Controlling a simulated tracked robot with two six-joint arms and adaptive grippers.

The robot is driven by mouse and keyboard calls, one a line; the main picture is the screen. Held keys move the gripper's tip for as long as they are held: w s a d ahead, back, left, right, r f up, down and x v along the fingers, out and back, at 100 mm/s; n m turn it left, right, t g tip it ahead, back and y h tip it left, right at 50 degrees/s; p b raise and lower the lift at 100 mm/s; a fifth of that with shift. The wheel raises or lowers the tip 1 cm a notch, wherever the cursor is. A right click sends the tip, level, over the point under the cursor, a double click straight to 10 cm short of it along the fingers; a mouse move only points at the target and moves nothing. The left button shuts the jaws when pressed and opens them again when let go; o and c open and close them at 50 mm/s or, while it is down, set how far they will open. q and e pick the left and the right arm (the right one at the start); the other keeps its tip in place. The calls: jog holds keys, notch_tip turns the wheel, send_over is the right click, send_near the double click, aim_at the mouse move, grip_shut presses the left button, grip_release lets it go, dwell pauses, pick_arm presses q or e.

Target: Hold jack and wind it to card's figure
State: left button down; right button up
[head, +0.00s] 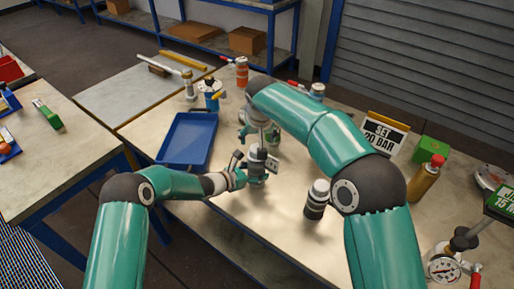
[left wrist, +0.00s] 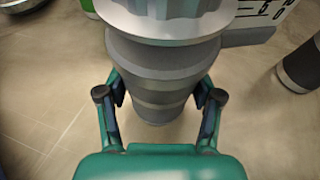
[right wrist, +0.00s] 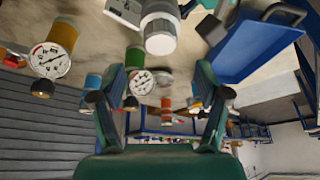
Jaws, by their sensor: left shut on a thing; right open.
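The jack (head: 256,163) is a grey stepped cylinder standing upright on the bench, with a small marked plate (head: 272,165) at its side. My left gripper (head: 243,177) is shut around its body. The left wrist view shows the body (left wrist: 155,75) between the fingers, below a pale ribbed ring (left wrist: 170,25). My right gripper (head: 259,133) is open and empty just behind and above the jack, partly hidden by its own arm. The jack's pale top (right wrist: 159,35) seems to show in the right wrist view. The card (head: 385,134) reads "SET" and "20 BAR"; its left edge meets my arm's outline.
A blue tray (head: 188,139) lies left of the jack. A dark bottle with a white cap (head: 317,199) stands to the right, near my right arm. Red-and-yellow (head: 426,178) and green (head: 431,149) items and a gauge (head: 443,267) are further right. Several fittings stand behind.

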jog(key=x, duration=0.8)
jog(key=c, duration=1.2)
jog(key=shift+n, duration=0.3)
jog(key=n+y, duration=0.1)
jog(key=n, duration=0.1)
jog(key=n+y, duration=0.1)
jog(key=n, duration=0.2)
jog(key=shift+w+d+g, duration=0.1)
jog(key=shift+d+g, duration=0.05)
jog(key=shift+g, duration=0.15)
jog(key=n+g+y, duration=0.1)
jog(key=n, duration=0.3)
jog(key=shift+f, duration=0.1)
jog(key=shift+o, duration=0.2)
jog(key=shift+d+n+g+y, duration=0.1)
jog(key=shift+n+g+y, duration=0.2)
jog(key=shift+n, duration=0.3)
jog(key=shift+f, duration=0.1)
